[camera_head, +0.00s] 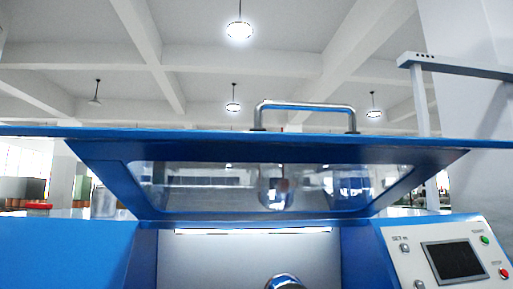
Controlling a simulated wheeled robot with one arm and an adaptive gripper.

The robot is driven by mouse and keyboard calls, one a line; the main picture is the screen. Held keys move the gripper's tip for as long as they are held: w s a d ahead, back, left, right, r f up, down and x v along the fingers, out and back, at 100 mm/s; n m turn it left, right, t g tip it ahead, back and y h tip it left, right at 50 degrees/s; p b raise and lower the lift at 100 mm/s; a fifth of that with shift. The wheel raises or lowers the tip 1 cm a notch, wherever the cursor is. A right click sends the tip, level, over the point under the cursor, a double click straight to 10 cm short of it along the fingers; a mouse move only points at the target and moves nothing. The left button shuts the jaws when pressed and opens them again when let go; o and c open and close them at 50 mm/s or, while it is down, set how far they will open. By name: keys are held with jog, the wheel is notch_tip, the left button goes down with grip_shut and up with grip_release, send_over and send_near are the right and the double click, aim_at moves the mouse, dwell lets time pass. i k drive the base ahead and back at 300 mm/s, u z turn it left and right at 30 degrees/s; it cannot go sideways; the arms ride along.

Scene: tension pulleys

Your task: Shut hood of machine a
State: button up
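The hood (120,165) of a blue machine is raised and stands open, its blue frame spanning most of the view's width. A clear window (215,185) fills its middle. A silver bar handle (305,105) stands up from the hood's upper edge. Below the hood is the open, pale interior (230,255) of the machine body (60,255), with a bright light strip along its top. No machine label is readable. My gripper is not in view, so its place relative to the handle cannot be told.
A control panel (450,255) with a dark screen, a green button and a red button is at the lower right. A round metallic part (285,282) shows at the bottom edge, mostly cut off. A white arm-like post (418,95) rises at the right. The space above the handle looks clear.

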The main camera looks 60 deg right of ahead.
aim_at(172, 185)
jog(key=z, duration=0.55)
jog(key=k, duration=1.25)
jog(key=z, duration=0.5)
jog(key=i, duration=0.8)
jog(key=z, duration=0.25)
